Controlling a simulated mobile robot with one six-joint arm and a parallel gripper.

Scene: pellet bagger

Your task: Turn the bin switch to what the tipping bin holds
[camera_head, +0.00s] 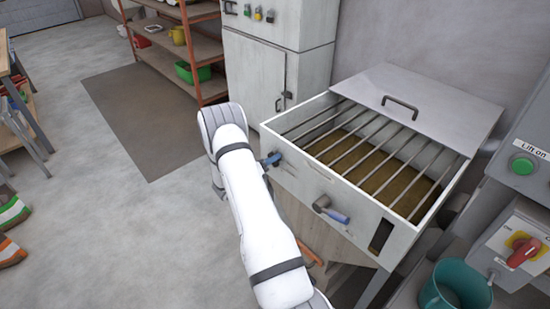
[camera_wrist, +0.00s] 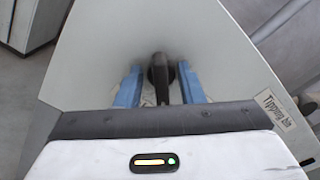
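The tipping bin (camera_head: 285,178) is a pale grey box with a barred top, holding a low layer of brownish material (camera_head: 385,180). In the wrist view a black knob (camera_wrist: 159,78) stands on a grey panel with a "Tipping bin" label (camera_wrist: 280,118) to its right. My gripper (camera_wrist: 160,84) has its blue fingers open, one on each side of the knob, with gaps on both sides. In the head view my gripper (camera_head: 269,160) is at the bin's left front, mostly hidden by my arm. The knob's setting and markings cannot be read.
A lever with a blue grip (camera_head: 332,210) sticks out of the bin's front. At the right are a green "Lift on" button (camera_head: 522,165), a red switch (camera_head: 523,252) on yellow and a teal bucket (camera_head: 455,288).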

